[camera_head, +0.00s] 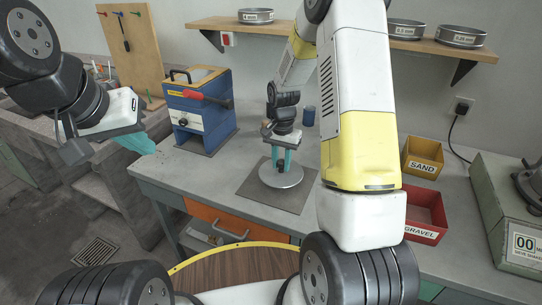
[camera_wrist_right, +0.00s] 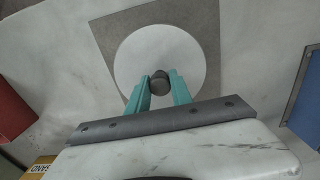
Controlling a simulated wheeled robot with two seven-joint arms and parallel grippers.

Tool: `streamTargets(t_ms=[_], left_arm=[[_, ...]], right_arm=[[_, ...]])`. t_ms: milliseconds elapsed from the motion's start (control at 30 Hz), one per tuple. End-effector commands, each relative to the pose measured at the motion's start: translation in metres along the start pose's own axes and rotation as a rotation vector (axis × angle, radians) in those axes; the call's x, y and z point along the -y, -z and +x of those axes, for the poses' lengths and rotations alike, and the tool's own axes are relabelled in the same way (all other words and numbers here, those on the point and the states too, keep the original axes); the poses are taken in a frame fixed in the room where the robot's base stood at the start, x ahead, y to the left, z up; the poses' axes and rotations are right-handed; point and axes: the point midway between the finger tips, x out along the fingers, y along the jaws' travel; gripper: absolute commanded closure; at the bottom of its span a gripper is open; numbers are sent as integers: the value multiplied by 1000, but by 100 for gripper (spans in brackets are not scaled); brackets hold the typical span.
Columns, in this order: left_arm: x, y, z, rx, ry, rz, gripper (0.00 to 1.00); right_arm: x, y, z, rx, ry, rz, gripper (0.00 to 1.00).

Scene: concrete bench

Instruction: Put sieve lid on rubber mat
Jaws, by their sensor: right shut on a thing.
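The sieve lid (camera_head: 281,179) is a pale round disc with a dark knob on top. It is level over the dark grey rubber mat (camera_head: 252,187), within its outline; I cannot tell whether it touches the mat or hangs just above. My right gripper (camera_head: 281,163) is above the lid, its teal fingers shut on the knob. In the right wrist view the fingers (camera_wrist_right: 160,84) pinch the knob, with the lid (camera_wrist_right: 160,48) framed by the mat (camera_wrist_right: 208,28). My left gripper (camera_head: 143,143) is far left, off the bench; its opening is unclear.
A blue machine (camera_head: 199,108) stands left of the mat. The yellow SAND bin (camera_head: 423,153) and red GRAVEL bin (camera_head: 424,212) are to the right, beside a green machine (camera_head: 497,200). Sieves (camera_head: 256,16) rest on the wall shelf. Bench space left of the mat is clear.

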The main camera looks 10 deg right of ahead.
Motion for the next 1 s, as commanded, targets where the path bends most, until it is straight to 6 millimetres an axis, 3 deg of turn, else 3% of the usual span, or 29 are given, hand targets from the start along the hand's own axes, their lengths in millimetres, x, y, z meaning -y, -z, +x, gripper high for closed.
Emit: streamTargets(t_ms=[133,367,700,733,833,1000], left_arm=[[0,0,0,0,0,0,100],[0,0,0,0,0,0,100],[0,0,0,0,0,0,100],[0,0,0,0,0,0,100],[0,0,0,0,0,0,100],[0,0,0,0,0,0,100]], right_arm=[[10,6,2,0,0,-2,100],[8,4,36,2,0,-1,100],[8,5,39,0,0,-1,100],[8,5,39,0,1,-1,72],[8,5,39,0,1,-1,52],[8,5,39,0,1,-1,52]])
